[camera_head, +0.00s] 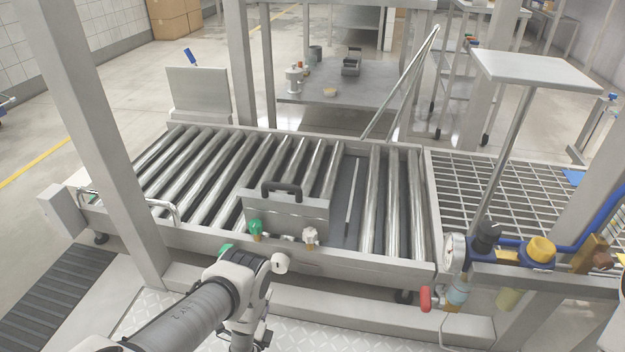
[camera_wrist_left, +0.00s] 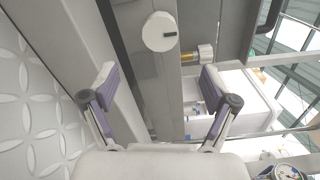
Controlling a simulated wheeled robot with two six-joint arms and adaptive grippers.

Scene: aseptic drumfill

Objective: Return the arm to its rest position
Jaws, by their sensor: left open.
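My left arm (camera_head: 190,318) comes in from the lower left, in front of the roller conveyor. My left gripper (camera_wrist_left: 158,72) shows in the left wrist view with its two fingers spread wide apart and nothing between them. It points past a grey metal frame. In the head view the wrist is bent downward near the conveyor's front rail, and the fingers are not clearly seen there. My right gripper is not in view.
The roller conveyor (camera_head: 265,160) carries a grey panel box (camera_head: 290,217) with a black handle, a green knob (camera_head: 255,228) and a pale knob (camera_head: 310,236). A post (camera_head: 100,140) stands left. A gauge (camera_head: 455,252), valves and a blue pipe stand right. A round white knob (camera_wrist_left: 159,32) lies ahead of the fingers.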

